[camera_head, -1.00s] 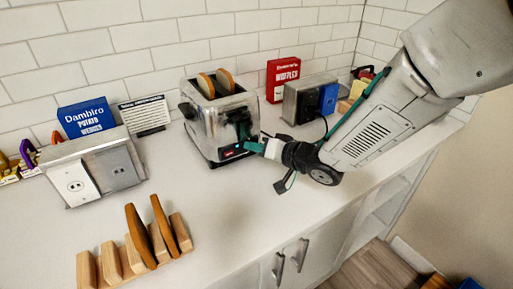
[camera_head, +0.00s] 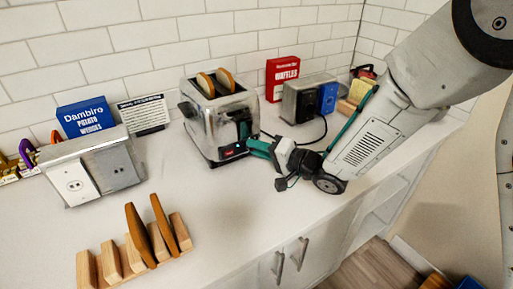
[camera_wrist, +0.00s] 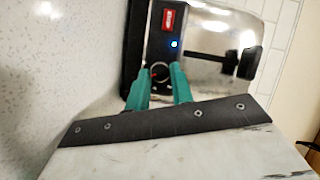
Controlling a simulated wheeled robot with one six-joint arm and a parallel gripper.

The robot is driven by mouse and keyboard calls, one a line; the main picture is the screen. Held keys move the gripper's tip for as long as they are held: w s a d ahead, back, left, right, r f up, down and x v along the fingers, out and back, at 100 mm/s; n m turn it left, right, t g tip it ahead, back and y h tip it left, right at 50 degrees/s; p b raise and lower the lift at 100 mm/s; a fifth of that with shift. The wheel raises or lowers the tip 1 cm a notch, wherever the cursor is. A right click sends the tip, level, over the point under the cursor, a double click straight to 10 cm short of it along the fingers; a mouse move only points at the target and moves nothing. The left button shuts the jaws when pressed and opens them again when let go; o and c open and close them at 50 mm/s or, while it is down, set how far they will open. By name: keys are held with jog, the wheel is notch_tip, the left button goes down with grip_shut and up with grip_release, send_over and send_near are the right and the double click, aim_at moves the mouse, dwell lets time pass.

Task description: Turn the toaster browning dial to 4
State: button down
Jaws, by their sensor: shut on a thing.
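The chrome toaster (camera_head: 217,128) stands on the counter with two slices of bread in its top slots. In the wrist view the toaster (camera_wrist: 213,45) fills the upper part, with a red label, a lit blue light and a black lever on its front. The browning dial (camera_wrist: 160,71) is a small round knob below the blue light. My gripper (camera_wrist: 163,76) has its two teal fingers shut on the dial, one on each side. In the head view my gripper (camera_head: 251,146) reaches the toaster's lower front from the right. The dial's number marks are too small to read.
A metal outlet box (camera_head: 325,98) with a black cord stands right of the toaster, before a red waffles box (camera_head: 281,76). Another outlet box (camera_head: 92,168) is at left. A wooden rack (camera_head: 115,262) stands in front. The counter between is clear.

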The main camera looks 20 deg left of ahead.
dwell(0.3)
jog(key=c, duration=1.2)
grip_release()
jog(key=v, duration=0.8)
jog(key=shift+w, duration=0.1)
jog(key=shift+f, duration=0.1)
